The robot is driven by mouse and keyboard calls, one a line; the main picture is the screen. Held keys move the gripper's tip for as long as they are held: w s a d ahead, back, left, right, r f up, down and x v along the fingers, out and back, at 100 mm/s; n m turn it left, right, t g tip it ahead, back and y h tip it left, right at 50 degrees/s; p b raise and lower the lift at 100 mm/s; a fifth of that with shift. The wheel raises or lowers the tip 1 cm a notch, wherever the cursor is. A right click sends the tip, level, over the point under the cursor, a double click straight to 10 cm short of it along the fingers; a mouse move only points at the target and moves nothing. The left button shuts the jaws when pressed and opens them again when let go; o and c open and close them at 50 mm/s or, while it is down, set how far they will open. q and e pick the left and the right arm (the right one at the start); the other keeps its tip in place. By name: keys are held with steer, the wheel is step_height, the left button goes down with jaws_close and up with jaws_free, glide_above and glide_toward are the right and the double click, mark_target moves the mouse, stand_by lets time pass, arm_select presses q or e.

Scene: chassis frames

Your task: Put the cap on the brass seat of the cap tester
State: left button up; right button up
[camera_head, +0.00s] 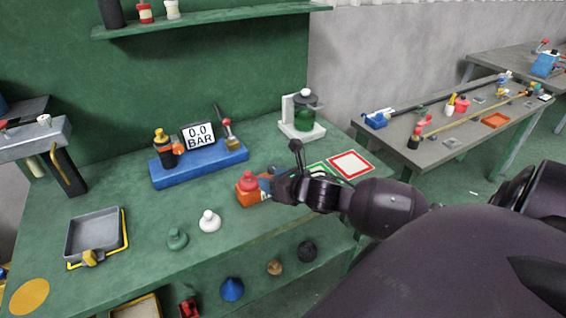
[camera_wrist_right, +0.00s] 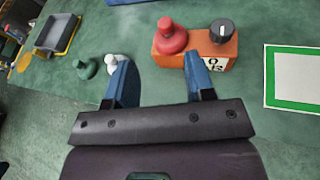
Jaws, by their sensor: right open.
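The cap tester (camera_head: 205,165) is a long blue base with a display reading 0.0 BAR (camera_head: 199,135). A brass piece (camera_head: 233,144), which looks like the seat, is at its right end below a red-tipped lever (camera_head: 227,122). A red cap-like piece (camera_wrist_right: 171,36) sits on an orange block (camera_wrist_right: 209,52) with a black knob. A white cap (camera_head: 209,221) and a green cap (camera_head: 177,239) stand on the bench. I cannot tell which cap is meant. My right gripper (camera_head: 274,187) is open and empty beside the orange block; its fingers show in the right wrist view (camera_wrist_right: 158,82). My left gripper is out of view.
A grey tray (camera_head: 93,232) stands at the left of the green bench (camera_head: 140,205). A white-framed device with a green jar (camera_head: 304,117) stands at the back right. Red-bordered (camera_head: 351,164) and green-bordered cards lie by my right gripper. Blue, brown and dark pieces are lower down in front.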

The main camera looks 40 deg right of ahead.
steer(key=s+a+f+m, duration=0.3)
steer(key=s+f+m, duration=0.2)
steer(key=m, duration=0.6)
steer(key=s+a+f+m+g, duration=0.1)
steer(key=s+a+f+m, duration=0.3)
steer(key=m, duration=0.8)
steer(key=s+a+f+m+g+h, duration=0.1)
steer(key=s+a+f+m, duration=0.2)
steer(key=s+f+m, duration=0.5)
steer(key=shift+s+a+m, duration=0.3)
steer(key=shift+s+m, duration=0.3)
steer(key=shift+m, duration=1.3)
steer(key=shift+f, duration=0.1)
